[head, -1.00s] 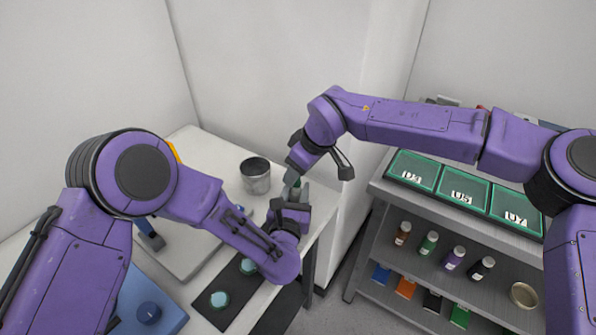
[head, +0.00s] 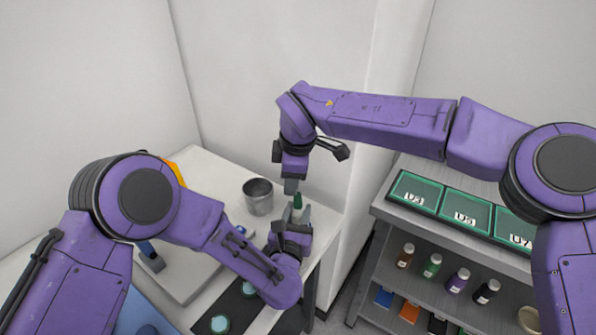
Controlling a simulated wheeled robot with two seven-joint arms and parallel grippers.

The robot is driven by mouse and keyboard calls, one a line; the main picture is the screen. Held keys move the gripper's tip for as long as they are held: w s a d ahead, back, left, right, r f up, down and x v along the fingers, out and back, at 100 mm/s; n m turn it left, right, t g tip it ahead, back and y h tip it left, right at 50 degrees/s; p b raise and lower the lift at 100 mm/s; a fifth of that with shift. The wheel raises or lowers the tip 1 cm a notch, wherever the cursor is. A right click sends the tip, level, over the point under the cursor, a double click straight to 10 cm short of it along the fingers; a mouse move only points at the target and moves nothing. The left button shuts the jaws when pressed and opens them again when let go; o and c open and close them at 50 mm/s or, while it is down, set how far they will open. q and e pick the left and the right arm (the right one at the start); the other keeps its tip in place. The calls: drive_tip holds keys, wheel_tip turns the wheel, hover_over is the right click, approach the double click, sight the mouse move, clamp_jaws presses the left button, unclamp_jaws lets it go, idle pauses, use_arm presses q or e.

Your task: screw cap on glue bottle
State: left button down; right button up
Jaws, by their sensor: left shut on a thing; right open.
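My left gripper (head: 299,214) is shut around a small upright item with a dark green top (head: 297,200), seemingly the glue bottle with its cap. Its lower part is hidden between the fingers, and it is too small to tell cap from bottle or how they are seated. My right gripper (head: 290,186) is open, pointing down just above and slightly left of the green top. Nothing shows in its jaws, though its fingers are seen nearly edge-on.
A metal cup (head: 258,197) stands on the white table behind the grippers. A dark mat (head: 238,307) with teal pieces lies in front. At right, a grey shelf (head: 385,213) carries green trays labelled U3, U5 and U7, with several small bottles (head: 432,265) below.

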use_arm(q)
drive_tip(key=shift+d, duration=0.2)
use_arm(e)
drive_tip(key=n, duration=0.5)
drive_tip(key=r+n+h, duration=0.1)
drive_tip(key=n, duration=0.4)
drive_tip(key=d+n+g, duration=0.1)
drive_tip(key=n, duration=0.5)
drive_tip(key=shift+w+r, duration=0.15)
drive_tip(key=shift+w, duration=0.05)
drive_tip(key=n, duration=0.5)
drive_tip(key=shift+d+r+h, duration=0.2)
drive_tip(key=shift+r+h, duration=0.05)
drive_tip(key=shift+h, duration=0.05)
drive_tip(key=n, duration=0.5)
drive_tip(key=shift+s+d+r+n+g, duration=0.15)
drive_tip(key=shift+d+r+n+g, duration=0.1)
drive_tip(key=shift+n+g, duration=0.15)
drive_tip(key=n, duration=0.4)
drive_tip(key=shift+s+a+g, duration=0.1)
drive_tip(key=shift+s+g, duration=0.2)
drive_tip(key=n, duration=0.3)
drive_tip(key=shift+s, duration=0.1)
